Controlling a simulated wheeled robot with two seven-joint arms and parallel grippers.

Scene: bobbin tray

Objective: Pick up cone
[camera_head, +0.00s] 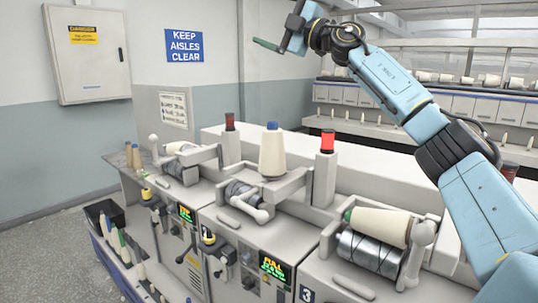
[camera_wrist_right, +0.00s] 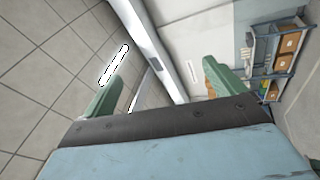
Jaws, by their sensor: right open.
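A cream cone with a green tip (camera_head: 380,225) lies on its side on a metal drum at the front right unit, marked 3. Another cream cone with a blue tip (camera_head: 272,155) stands upright on top of the machine. My right gripper (camera_head: 268,44) is raised high above the machine, well apart from both cones. In the right wrist view it is open (camera_wrist_right: 160,70), with two green fingers spread and nothing between them. My left gripper is not in view.
Signal posts rise from the machine; one lamp (camera_head: 327,140) glows red. A low tray (camera_head: 101,213) at the left holds several bobbins. A wall cabinet (camera_head: 87,55) hangs behind. Orange-brown boxes stand on a shelf (camera_wrist_right: 270,62). Open floor lies at the left.

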